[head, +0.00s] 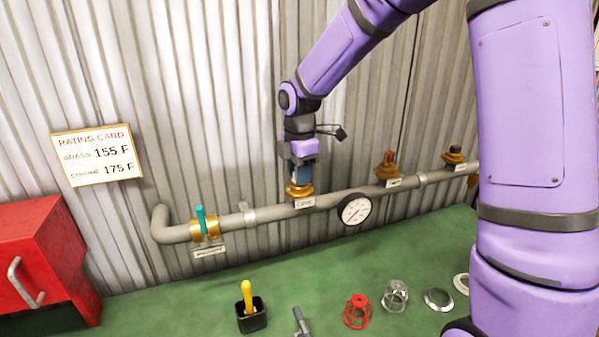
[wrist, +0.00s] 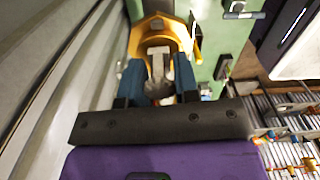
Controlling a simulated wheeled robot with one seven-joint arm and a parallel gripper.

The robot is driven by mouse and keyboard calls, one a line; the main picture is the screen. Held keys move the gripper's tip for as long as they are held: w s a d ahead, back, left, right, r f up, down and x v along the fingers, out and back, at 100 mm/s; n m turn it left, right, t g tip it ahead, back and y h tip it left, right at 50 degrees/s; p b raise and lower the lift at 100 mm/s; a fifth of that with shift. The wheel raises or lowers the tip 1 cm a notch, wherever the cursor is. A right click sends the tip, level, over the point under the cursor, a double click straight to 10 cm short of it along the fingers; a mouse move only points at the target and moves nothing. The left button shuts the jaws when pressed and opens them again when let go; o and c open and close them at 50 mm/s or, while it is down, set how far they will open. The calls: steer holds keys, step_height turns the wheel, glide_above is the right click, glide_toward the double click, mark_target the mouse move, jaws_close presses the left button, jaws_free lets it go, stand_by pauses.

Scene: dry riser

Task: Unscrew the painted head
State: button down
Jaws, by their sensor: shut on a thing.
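My gripper (head: 301,176) points down at the left outlet of the grey pipe (head: 275,212). In the wrist view its two blue fingers (wrist: 160,80) are shut on a pale grey head (wrist: 158,62) seated in a brass-coloured fitting (wrist: 150,30). That fitting also shows below my gripper in the head view (head: 299,190), while the fingers hide most of the held head. Its paint is hard to judge. Further right on the pipe stand a reddish head (head: 387,160) and a dark head (head: 455,150), each on a brown-gold fitting.
A pressure gauge (head: 355,209) and a teal-handled valve (head: 204,223) sit on the pipe. On the green bench are a black holder (head: 252,317) with a yellow-handled tool, a red cage (head: 357,312), a wire cage (head: 395,296) and rings (head: 438,299). A red cabinet (head: 45,260) stands left.

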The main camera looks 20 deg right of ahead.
steer(key=n, duration=0.5)
steer(key=c, duration=0.8)
jaws_free()
steer(key=m, duration=0.3)
steer(key=shift+m, duration=0.4)
steer(key=m, duration=0.4)
steer(key=shift+m, duration=0.3)
steer(key=m, duration=0.8)
steer(key=shift+m, duration=0.3)
